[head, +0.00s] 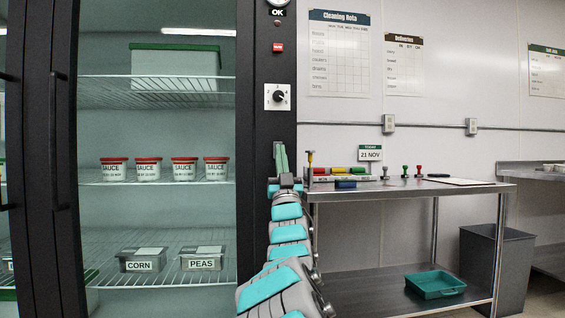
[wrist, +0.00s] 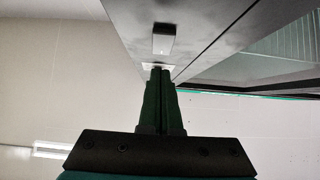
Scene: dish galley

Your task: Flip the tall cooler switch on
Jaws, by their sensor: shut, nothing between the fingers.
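The tall cooler has a dark right-hand post (head: 257,130). A small red switch (head: 278,47) sits high on this post, below a label reading OK; its on or off position is too small to tell. A white plate with a black dial (head: 278,97) is below the switch. My gripper (head: 282,146) is shut and empty, in front of the post and below the dial, with its fingers pointing up. In the wrist view the shut fingers (wrist: 164,72) end by a small pale plate (wrist: 152,67) on the dark post, with a grey block (wrist: 164,38) beyond; contact cannot be told.
Cooler shelves at left hold several sauce tubs (head: 149,169) and labelled pans (head: 142,262). A steel table (head: 470,188) with stamps and coloured blocks stands right of my arm. A teal tray (head: 435,286) lies on its lower shelf, beside a grey bin (head: 510,270).

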